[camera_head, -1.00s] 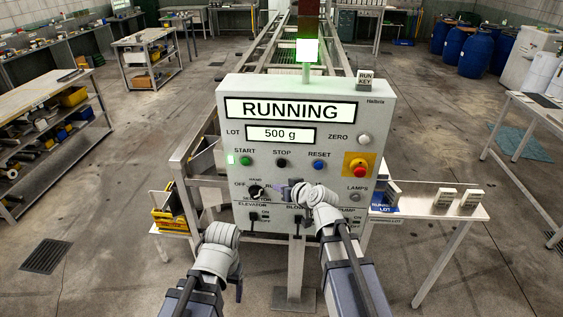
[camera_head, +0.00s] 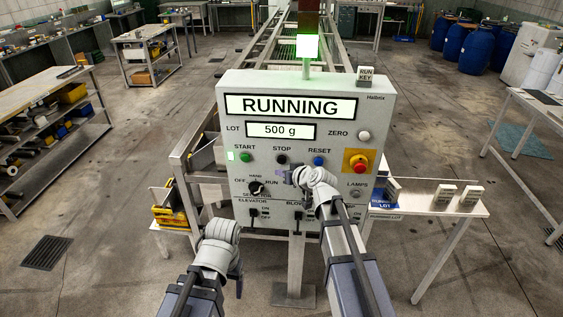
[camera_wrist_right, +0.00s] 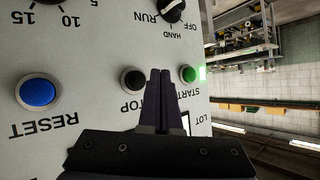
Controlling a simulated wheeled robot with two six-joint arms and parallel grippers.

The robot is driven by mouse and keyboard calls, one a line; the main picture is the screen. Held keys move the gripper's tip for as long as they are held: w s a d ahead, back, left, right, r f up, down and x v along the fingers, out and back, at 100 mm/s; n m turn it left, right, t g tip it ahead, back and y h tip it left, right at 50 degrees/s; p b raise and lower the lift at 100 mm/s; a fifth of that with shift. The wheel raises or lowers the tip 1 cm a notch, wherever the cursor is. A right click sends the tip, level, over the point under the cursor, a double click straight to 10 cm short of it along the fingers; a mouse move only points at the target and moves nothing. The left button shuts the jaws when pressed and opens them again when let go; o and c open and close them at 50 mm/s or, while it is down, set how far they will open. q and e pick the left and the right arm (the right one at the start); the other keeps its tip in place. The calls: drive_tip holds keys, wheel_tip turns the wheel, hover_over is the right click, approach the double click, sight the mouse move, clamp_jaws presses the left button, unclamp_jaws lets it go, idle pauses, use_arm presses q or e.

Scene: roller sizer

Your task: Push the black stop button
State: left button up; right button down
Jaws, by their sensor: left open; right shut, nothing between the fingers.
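The black stop button (camera_head: 282,159) sits on the grey control panel (camera_head: 377,110) under the word STOP, between the green start button (camera_head: 245,157) and the blue reset button (camera_head: 319,161). My right gripper (camera_head: 284,175) is shut and empty, just below the stop button in the head view. In the right wrist view, the shut fingers (camera_wrist_right: 160,74) lie between the stop button (camera_wrist_right: 133,79) and the green button (camera_wrist_right: 188,74). I cannot tell whether they touch the panel. My left gripper (camera_head: 238,285) is low, in front of the panel, mostly hidden by its wrist.
The display (camera_head: 290,107) reads RUNNING, with 500 g below. A red emergency button (camera_head: 357,163) on yellow is at the panel's right. The selector knob (camera_head: 256,187) sits left of my right gripper. A side table (camera_head: 425,207) stands to the right.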

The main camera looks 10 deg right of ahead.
sight(278, 162)
drive_tip(key=shift+w+d, duration=0.25)
drive_tip(key=shift+w, duration=0.6)
drive_tip(key=shift+w+d, duration=0.25)
drive_tip(key=shift+w, duration=0.55)
drive_tip(key=shift+w, duration=0.1)
idle(0.7)
drive_tip(key=shift+w+d, duration=0.1)
drive_tip(key=shift+w, duration=0.2)
drive_tip(key=shift+w+d, duration=0.15)
drive_tip(key=shift+w, duration=0.35)
idle(0.7)
drive_tip(key=shift+s, duration=0.15)
drive_tip(key=shift+s+a, duration=0.3)
drive_tip(key=shift+s, duration=0.45)
drive_tip(key=shift+s, duration=0.1)
drive_tip(key=s, duration=0.2)
drive_tip(key=s+a, duration=0.1)
drive_tip(key=s, duration=0.1)
drive_tip(key=shift+s+a, duration=0.15)
drive_tip(key=shift+s, duration=0.2)
